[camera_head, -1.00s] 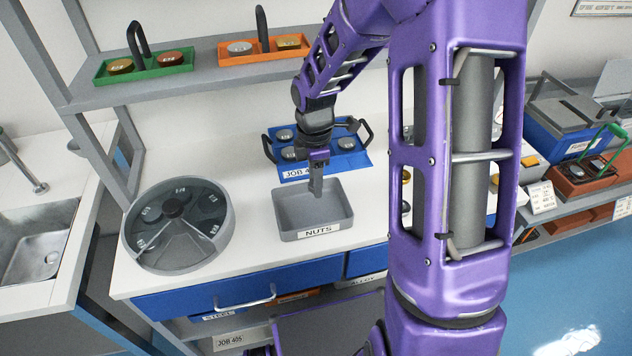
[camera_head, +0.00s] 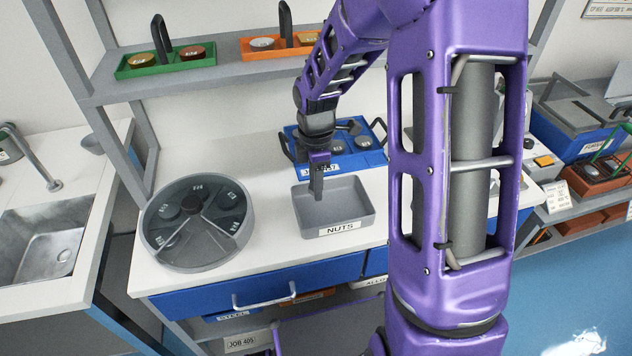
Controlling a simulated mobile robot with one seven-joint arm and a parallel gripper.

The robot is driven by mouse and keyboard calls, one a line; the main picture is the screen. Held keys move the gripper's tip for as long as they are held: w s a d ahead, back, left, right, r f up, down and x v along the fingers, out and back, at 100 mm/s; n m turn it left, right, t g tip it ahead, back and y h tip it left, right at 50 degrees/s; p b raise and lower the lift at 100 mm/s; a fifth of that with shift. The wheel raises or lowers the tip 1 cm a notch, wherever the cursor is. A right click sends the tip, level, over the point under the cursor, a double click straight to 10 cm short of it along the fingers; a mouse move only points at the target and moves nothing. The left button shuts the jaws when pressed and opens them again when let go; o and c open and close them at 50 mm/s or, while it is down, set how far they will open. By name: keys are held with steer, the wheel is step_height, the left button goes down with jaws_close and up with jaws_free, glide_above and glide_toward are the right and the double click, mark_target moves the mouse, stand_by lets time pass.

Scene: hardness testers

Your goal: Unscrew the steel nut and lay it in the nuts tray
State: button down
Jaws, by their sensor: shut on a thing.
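The grey nuts tray (camera_head: 350,222), labelled NUTS, sits on the white worktop near its front edge. My gripper (camera_head: 317,190) points down over the left part of this tray, its fingertips at or just below rim height. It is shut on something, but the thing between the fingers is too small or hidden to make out. I cannot see the steel nut clearly, and the tray floor that shows looks bare.
A round grey divided container (camera_head: 195,222) stands left of the tray. A blue job tray (camera_head: 345,158) with round pieces lies behind it. Green (camera_head: 165,62) and orange (camera_head: 262,46) trays sit on the shelf above. A sink (camera_head: 45,235) is at far left.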

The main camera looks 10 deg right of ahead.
mark_target(317, 215)
step_height(317, 215, down, 4)
steer(key=b, duration=0.2)
steer(key=shift+r+b, duration=0.1)
steer(key=shift+b, duration=0.25)
steer(key=shift+f+b, duration=1.05)
steer(key=shift+f, duration=0.85)
steer(key=shift+s+f, duration=0.1)
steer(key=shift+f, duration=0.15)
steer(key=c, duration=0.5)
jaws_free()
steer(key=shift+o, duration=0.4)
steer(key=shift+s+f, duration=0.1)
steer(key=shift+f, duration=0.05)
step_height(317, 215, up, 18)
steer(key=p, duration=0.3)
steer(key=shift+w, duration=0.25)
